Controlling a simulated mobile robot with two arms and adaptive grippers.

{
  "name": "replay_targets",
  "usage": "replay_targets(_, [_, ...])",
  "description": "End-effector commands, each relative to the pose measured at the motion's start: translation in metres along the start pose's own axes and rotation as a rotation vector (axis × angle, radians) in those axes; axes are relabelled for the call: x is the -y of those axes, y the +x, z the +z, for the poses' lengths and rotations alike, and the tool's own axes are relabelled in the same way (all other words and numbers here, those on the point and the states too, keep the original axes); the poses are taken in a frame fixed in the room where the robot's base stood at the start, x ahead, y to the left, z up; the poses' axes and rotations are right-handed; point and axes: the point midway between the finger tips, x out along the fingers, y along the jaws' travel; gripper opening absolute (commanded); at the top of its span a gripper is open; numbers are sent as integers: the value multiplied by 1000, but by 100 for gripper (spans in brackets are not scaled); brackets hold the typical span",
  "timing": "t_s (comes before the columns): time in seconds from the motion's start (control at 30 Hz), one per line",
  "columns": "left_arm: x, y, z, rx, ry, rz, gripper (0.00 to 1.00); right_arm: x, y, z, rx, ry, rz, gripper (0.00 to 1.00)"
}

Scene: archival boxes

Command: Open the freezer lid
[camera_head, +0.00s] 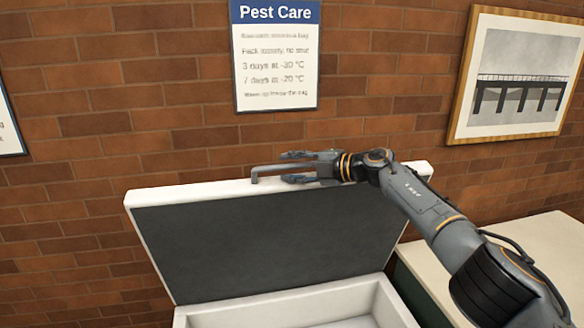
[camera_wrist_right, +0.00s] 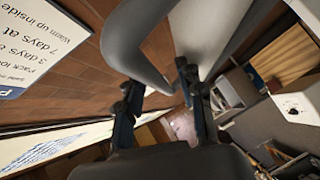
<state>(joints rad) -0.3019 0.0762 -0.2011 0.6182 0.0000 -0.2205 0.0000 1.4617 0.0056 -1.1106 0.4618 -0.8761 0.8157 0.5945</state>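The freezer lid (camera_head: 270,240) stands raised and tilted back in the head view, its dark inner face toward me and its white rim on top. The freezer body (camera_head: 300,305) below is open, with a pale interior partly in view. A grey bar handle (camera_head: 265,172) is at the lid's top edge. My right gripper (camera_head: 297,167) is at this handle, its fingers spread above and below the bar. In the right wrist view the handle (camera_wrist_right: 128,45) runs between the parted fingers; firm contact is not clear. My left gripper is not in view.
A brick wall (camera_head: 80,200) stands close behind the lid. A Pest Care sign (camera_head: 276,55) and a framed bridge picture (camera_head: 520,75) hang on it. A pale-topped surface (camera_head: 530,260) stands right of the freezer, under my right arm.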

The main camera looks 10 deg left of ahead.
Motion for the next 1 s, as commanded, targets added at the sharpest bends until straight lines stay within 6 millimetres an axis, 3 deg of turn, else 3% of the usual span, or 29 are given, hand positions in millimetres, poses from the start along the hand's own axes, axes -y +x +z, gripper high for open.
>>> replay_targets(0.37, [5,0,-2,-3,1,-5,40,-2,-19,2,1,-3,2,37])
replay_targets(0.8, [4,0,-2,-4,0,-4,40,0,-93,1,2,-2,0,37])
replay_targets(1.0, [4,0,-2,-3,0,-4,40,1,-115,0,-1,0,-1,37])
